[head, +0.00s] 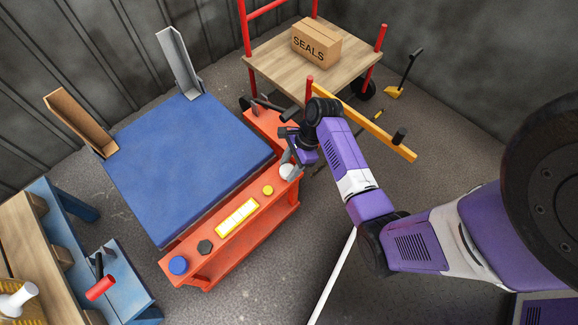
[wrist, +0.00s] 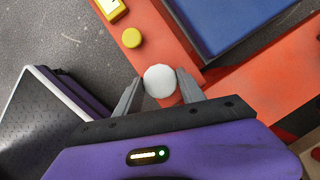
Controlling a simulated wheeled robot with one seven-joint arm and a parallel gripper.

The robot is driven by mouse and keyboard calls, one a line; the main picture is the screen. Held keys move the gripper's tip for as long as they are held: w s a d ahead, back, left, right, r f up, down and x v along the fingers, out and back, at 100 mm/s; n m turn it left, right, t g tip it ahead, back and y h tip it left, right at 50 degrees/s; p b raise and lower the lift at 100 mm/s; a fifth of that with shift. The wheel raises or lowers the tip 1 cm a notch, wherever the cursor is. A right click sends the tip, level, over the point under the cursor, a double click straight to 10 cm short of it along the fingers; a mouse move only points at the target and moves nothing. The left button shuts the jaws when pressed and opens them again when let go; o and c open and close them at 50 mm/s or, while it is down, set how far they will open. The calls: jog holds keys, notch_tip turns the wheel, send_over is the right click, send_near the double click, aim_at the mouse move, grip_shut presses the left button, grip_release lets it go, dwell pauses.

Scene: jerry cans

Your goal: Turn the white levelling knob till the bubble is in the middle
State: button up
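The white levelling knob (head: 286,171) is on the orange panel (head: 222,243) along the front of the blue platform. In the wrist view the round white knob (wrist: 160,80) lies between my gripper's two grey fingers (wrist: 160,77). A narrow gap seems to show on each side, and I cannot make out contact. My gripper (head: 286,157) is at the knob in the head view, its fingers partly hidden. A yellow-framed level window (head: 237,217) is on the same panel. The bubble is too small to make out, and the wrist view shows only the window's corner (wrist: 110,8).
The panel also has a yellow button (head: 267,190), a dark hexagonal knob (head: 205,246) and a blue knob (head: 178,265). The blue platform (head: 190,165) lies behind. A cart with a SEALS box (head: 316,43) stands at the back. A yellow bar (head: 365,122) is right of my gripper.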

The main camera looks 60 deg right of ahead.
jog(key=shift+c, duration=1.3)
jog(key=shift+r+n+p, duration=0.15)
jog(key=shift+n+p, duration=0.25)
jog(key=shift+p, duration=0.1)
jog(key=shift+r+n+g+y+p, duration=0.15)
jog(key=shift+n+g+y+p, duration=0.25)
jog(key=shift+n+p, duration=0.6)
jog(key=shift+w+n+g+p, duration=0.15)
jog(key=shift+n+g+p, duration=0.35)
jog(key=shift+n+p, duration=0.6)
jog(key=n+g+p, duration=0.1)
jog(key=n, duration=0.3)
jog(key=shift+w, duration=0.1)
jog(key=n+g, duration=0.1)
jog(key=n, duration=0.2)
jog(key=n+g, duration=0.1)
jog(key=n, duration=0.1)
jog(key=shift+w+f+g+p, duration=0.1)
jog(key=shift+f+g+p, duration=0.15)
jog(key=shift+g+p, duration=0.1)
jog(key=n+h, duration=0.1)
jog(key=n, duration=0.2)
jog(key=n+g+h, duration=0.1)
jog(key=n, duration=0.1)
jog(key=shift+w+a+n+p, duration=0.1)
jog(key=shift+n+p, duration=0.25)
jog(key=shift+n, duration=0.05)
